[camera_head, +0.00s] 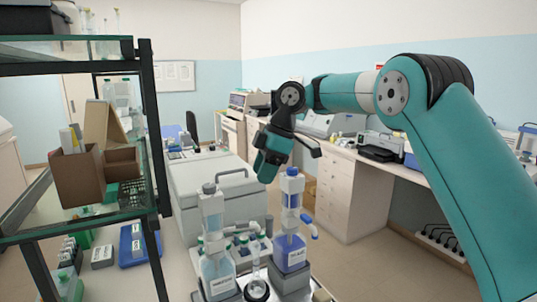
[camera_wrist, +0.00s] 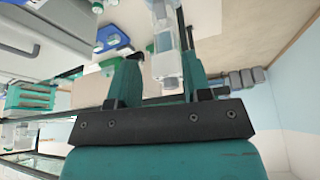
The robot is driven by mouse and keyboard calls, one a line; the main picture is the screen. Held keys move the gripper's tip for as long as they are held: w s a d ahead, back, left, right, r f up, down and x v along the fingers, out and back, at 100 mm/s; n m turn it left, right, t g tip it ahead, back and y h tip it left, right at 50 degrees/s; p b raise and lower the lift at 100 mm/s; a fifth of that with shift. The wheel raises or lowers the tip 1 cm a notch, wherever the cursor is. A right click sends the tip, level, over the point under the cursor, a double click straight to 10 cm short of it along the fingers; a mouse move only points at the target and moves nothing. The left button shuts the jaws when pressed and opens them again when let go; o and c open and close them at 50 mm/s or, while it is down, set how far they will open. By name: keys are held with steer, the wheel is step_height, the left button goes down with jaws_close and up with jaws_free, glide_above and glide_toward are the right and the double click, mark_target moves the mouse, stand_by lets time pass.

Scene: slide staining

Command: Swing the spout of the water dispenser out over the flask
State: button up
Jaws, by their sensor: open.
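Two bottle-shaped dispensers stand upright in the head view. The left dispenser (camera_head: 216,262) has a grey cap, pale liquid and a white label; the right dispenser (camera_head: 291,252) has a blue cap, deeper blue liquid and a blue spout (camera_head: 309,226) pointing right. The labels are too small to read surely. A small clear flask (camera_head: 256,268) stands between them on a dark round base. My gripper (camera_head: 267,170) is above and left of the right dispenser's cap, pointing down. In the wrist view my gripper (camera_wrist: 158,75) is open, with a clear, white-topped column (camera_wrist: 166,55) showing between its fingers.
A dark-framed shelf (camera_head: 155,130) with brown boxes (camera_head: 78,175) rises at the left. A large grey machine (camera_head: 215,180) stands behind the dispensers. A white cabinet bench (camera_head: 345,190) with equipment runs along the right wall. The floor between is clear.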

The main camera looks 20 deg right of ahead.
steer(key=p+v, duration=0.1)
steer(key=v, duration=0.2)
steer(key=shift+r, duration=0.1)
